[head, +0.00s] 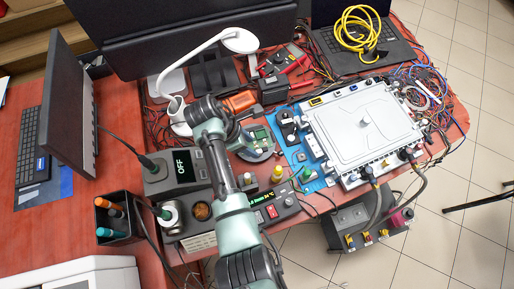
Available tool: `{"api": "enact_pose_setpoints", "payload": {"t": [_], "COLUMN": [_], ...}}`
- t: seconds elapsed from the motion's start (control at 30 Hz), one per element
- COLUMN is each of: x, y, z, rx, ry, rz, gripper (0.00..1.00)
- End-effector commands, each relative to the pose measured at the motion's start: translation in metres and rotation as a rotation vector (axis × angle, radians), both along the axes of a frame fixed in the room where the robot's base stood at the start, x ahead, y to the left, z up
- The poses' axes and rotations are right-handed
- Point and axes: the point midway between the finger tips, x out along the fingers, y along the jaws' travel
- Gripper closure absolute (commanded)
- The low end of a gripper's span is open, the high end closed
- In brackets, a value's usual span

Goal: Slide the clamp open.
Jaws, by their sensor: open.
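Two dark hoses (379,203) run from the front edge of a white-lidded box (362,125) down to a grey unit (366,222) with coloured fittings below the table edge. Dark collars sit where the hoses meet the box; the clamp is too small to tell apart from them.
A white lamp (240,41) and an orange tool (239,102) are near my gripper. A circuit board holder (258,143), a soldering station (177,170) and a small powered box (272,209) stand around my arm. Loose cables (432,93) crowd the right.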

Motion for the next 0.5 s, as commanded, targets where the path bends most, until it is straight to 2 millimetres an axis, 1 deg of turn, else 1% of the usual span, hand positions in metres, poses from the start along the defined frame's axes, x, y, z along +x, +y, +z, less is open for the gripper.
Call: {"api": "enact_pose_setpoints", "payload": {"t": [0.03, 0.2, 0.33, 0.5], "x": [0.001, 0.005, 0.006, 0.007], "y": [-0.005, -0.014, -0.018, -0.020], "z": [-0.011, -0.035, -0.045, -0.050], "rx": [-0.001, 0.000, 0.002, 0.002], "ry": [0.002, -0.001, -0.002, -0.003], "rz": [-0.003, -0.003, -0.002, -0.002], "gripper": [0.51, 0.51, 0.51, 0.51]}}
